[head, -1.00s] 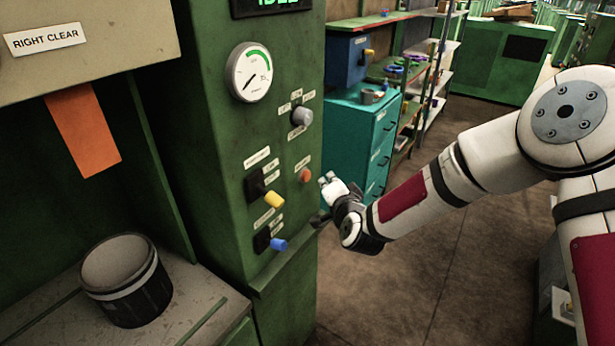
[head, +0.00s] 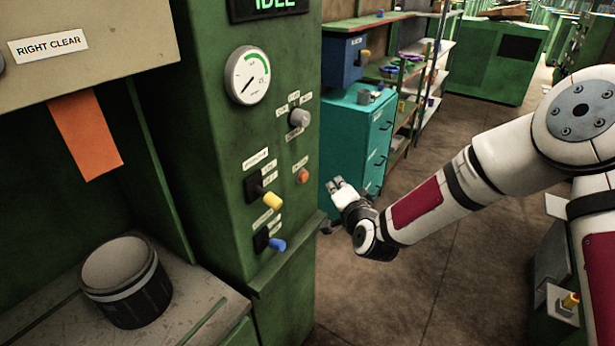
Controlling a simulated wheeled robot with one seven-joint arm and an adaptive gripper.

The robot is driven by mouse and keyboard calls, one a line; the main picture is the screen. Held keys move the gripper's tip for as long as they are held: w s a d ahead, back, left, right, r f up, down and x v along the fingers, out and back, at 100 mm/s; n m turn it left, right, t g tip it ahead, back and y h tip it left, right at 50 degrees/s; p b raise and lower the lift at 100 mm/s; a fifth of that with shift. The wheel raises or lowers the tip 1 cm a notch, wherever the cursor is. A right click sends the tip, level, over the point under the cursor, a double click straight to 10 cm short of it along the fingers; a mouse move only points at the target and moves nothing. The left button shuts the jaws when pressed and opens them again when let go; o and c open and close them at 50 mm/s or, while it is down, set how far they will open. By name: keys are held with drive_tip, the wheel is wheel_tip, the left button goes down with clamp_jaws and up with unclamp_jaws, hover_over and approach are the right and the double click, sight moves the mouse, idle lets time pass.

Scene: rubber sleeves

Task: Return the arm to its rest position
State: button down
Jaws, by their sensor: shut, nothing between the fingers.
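My gripper (head: 335,186) is at the end of my white arm, in the middle of the head view. It is shut and empty, in the open air just right of the green machine panel (head: 285,200). It appears in front of the teal drawer cabinet (head: 350,125) and touches nothing that I can see. My arm is bent, with the forearm reaching in from the right.
The panel carries a gauge (head: 248,76), a grey knob (head: 299,118), a yellow-tipped lever (head: 272,200) and a blue-tipped lever (head: 276,244). A dark cylindrical sleeve (head: 140,295) stands on the ledge at lower left. The brown floor (head: 440,270) is clear.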

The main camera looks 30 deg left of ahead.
drive_tip(key=s+d+r+n+g+h, duration=0.1)
drive_tip(key=s+d+r+n+h, duration=0.1)
drive_tip(key=d+r, duration=0.55)
drive_tip(key=s+d+r+n+g+h, duration=0.1)
drive_tip(key=s+d+r+h, duration=0.2)
drive_tip(key=d, duration=0.7)
drive_tip(key=s+d+r+n+g+h, duration=0.1)
drive_tip(key=d+r+n+h, duration=0.1)
drive_tip(key=d+r, duration=0.6)
drive_tip(key=s+d+r+g+h, duration=0.1)
drive_tip(key=s+d, duration=0.8)
drive_tip(key=s, duration=0.4)
drive_tip(key=s+d+r+m+g+h, duration=0.1)
drive_tip(key=s+d+g+h, duration=0.1)
drive_tip(key=s+d, duration=0.7)
drive_tip(key=s, duration=0.3)
drive_tip(key=shift+s+d+r+m, duration=0.25)
drive_tip(key=shift+s+r+m, duration=0.05)
drive_tip(key=shift+s+r, duration=0.1)
drive_tip(key=shift+a, duration=0.1)
